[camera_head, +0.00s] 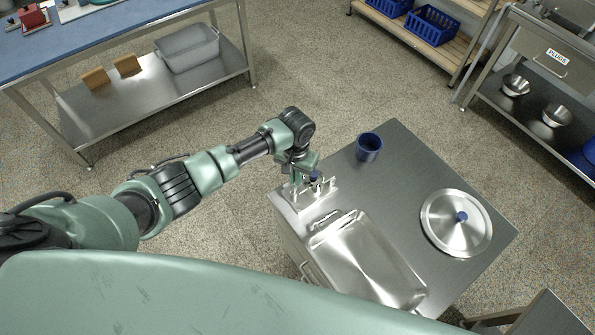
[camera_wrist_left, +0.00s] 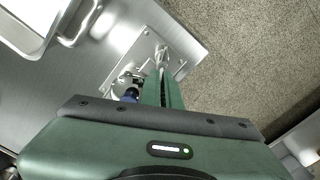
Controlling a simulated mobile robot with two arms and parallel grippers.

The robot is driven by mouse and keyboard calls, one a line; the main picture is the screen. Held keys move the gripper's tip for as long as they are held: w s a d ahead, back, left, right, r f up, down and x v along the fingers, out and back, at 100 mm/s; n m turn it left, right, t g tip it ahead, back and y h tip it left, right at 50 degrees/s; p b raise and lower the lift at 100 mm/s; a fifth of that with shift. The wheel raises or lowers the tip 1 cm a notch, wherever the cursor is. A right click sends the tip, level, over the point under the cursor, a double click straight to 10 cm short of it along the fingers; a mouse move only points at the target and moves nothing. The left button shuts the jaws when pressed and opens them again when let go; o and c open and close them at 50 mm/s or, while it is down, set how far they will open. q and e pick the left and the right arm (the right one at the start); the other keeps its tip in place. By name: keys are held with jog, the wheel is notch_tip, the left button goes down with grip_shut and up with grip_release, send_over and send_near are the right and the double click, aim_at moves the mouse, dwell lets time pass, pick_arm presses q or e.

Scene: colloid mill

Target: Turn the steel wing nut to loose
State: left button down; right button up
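A steel fitting (camera_wrist_left: 161,54) that looks like the wing nut stands on a bright metal plate (camera_wrist_left: 192,47) in the left wrist view. The green fingers of my left gripper (camera_wrist_left: 163,82) point at it and are close together, with their tips right at the fitting. I cannot tell whether they touch or grip it. In the head view my left gripper (camera_head: 305,172) is over the plate, which carries several small steel parts, at the cabinet's left corner. The gripper hides most of the fitting there. A dark blue knob (camera_wrist_left: 131,95) is beside the fingers. My right gripper is not in view.
On the steel cabinet top (camera_head: 400,170) are a blue cup (camera_head: 369,147), a shiny rectangular tray (camera_head: 365,262) close to the plate, and a round lid (camera_head: 447,230) with a blue knob. A workbench (camera_head: 150,20) stands at the back left; the floor between is clear.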

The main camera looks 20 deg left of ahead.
pick_arm(q)
jog(key=n+p, duration=0.3)
jog(key=shift+s+a+n, duration=0.35)
jog(key=shift+n, duration=0.05)
jog(key=shift+s+a+f+n+p, duration=0.15)
jog(key=shift+n+p, duration=0.2)
jog(key=shift+n, duration=1)
jog(key=shift+s+a+n+p, duration=0.15)
jog(key=shift+n+p, duration=0.25)
jog(key=shift+n, duration=0.9)
jog(key=shift+s+a+f+n+p, duration=0.1)
jog(key=shift+a+n+p, duration=0.2)
jog(key=shift+n, duration=1.05)
jog(key=shift+d, duration=0.1)
jog(key=c, duration=1.6)
grip_release()
jog(key=shift+c, duration=0.2)
jog(key=shift+w+r, duration=0.15)
jog(key=shift+w, duration=0.05)
jog(key=shift+w+r, duration=0.1)
jog(key=shift+r, duration=0.05)
